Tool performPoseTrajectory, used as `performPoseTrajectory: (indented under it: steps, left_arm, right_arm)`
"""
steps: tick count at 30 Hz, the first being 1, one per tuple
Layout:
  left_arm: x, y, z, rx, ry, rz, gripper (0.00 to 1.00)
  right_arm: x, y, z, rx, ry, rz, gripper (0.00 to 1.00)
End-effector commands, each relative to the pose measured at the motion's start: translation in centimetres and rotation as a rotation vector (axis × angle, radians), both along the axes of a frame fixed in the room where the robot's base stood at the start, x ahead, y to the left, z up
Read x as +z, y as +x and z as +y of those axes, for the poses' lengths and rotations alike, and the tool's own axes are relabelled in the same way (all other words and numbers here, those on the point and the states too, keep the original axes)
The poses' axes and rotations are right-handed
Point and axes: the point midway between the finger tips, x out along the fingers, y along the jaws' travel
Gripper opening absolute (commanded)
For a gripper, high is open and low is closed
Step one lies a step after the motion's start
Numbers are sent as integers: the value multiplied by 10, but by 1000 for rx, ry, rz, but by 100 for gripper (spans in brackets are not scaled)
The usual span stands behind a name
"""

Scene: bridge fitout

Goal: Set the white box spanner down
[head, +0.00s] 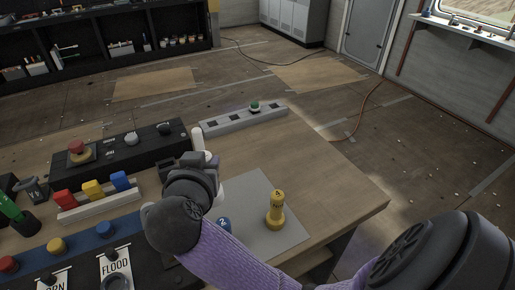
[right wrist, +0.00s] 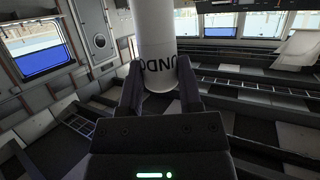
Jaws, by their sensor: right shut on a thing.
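My right gripper (head: 185,162) is shut on the white box spanner (head: 198,138), over the workbench beside the grey mat (head: 262,187). In the head view the gripper and wrist hide much of the spanner. In the right wrist view the spanner (right wrist: 156,40) is a white cylinder between the two fingers (right wrist: 160,92), with dark lettering partly covered by them. A small white patch shows right of the wrist; I cannot tell whether it belongs to the spanner. My left gripper is not in view.
A yellow box spanner (head: 276,212) stands upright on the mat. A blue piece (head: 224,225) is partly hidden by my arm. A rack (head: 98,199) with red, yellow and blue pieces is left. A grey slotted strip (head: 240,121) lies behind. The bench's right end is clear.

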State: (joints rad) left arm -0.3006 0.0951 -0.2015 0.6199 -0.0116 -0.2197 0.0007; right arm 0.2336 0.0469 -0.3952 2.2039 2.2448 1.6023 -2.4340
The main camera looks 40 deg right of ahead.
Motion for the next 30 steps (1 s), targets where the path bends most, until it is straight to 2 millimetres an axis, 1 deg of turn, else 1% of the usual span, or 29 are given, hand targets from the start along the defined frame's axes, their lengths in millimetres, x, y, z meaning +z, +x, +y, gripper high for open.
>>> performPoseTrajectory:
  steps: [2, 5, 6, 9, 12, 15, 17, 20, 24, 28, 30]
  left_arm:
    - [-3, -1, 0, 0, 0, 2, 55]
    - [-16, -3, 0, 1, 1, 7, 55]
    - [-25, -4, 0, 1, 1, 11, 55]
    - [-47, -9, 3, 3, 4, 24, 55]
    - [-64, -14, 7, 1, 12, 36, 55]
    - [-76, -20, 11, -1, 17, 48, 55]
    - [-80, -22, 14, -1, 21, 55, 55]
    - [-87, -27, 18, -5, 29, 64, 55]
    - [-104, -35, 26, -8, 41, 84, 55]
    - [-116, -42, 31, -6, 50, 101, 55]
    - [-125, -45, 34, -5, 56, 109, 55]
  right_arm:
    - [-1, 12, -14, -56, -1, -3, 0]
    - [-10, 28, -36, -139, 5, -1, 0]
    - [-17, 35, -45, -173, 7, 1, 0]
    - [-36, 45, -62, -234, 16, 4, 0]
    - [-50, 51, -72, -270, 21, 6, 0]
    - [-59, 54, -79, -294, 23, 6, 0]
    - [-63, 55, -82, -303, 26, 6, 0]
    - [-76, 56, -83, -309, 26, 8, 0]
    - [-109, 56, -83, -307, 24, 10, 0]
    - [-133, 56, -83, -307, 25, 9, 0]
    - [-151, 56, -83, -307, 24, 11, 0]
